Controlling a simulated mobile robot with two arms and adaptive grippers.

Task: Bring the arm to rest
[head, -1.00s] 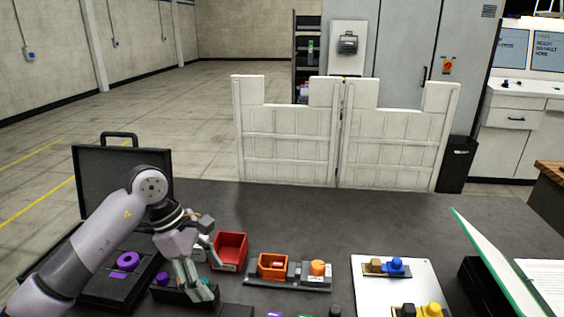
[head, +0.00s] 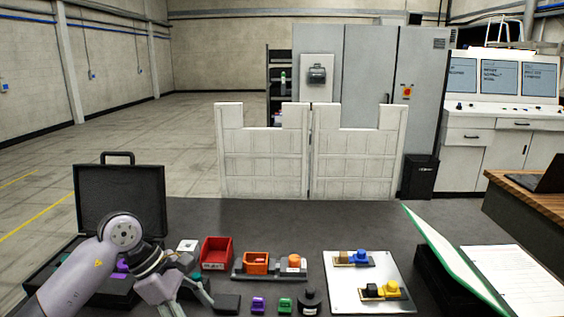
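My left arm comes in from the left, and its gripper (head: 188,302) points down over the front left of the dark table (head: 290,222). Its two fingers look spread apart with nothing seen between them; the lower finger runs toward the picture's bottom edge. The gripper is just left of a small dark block (head: 227,303) and in front of the red bin (head: 216,252). My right gripper is not in view.
An open black case (head: 120,200) stands behind my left arm. An orange bin (head: 256,263) sits on a grey fixture. A white plate (head: 345,300) carries blue and yellow parts.

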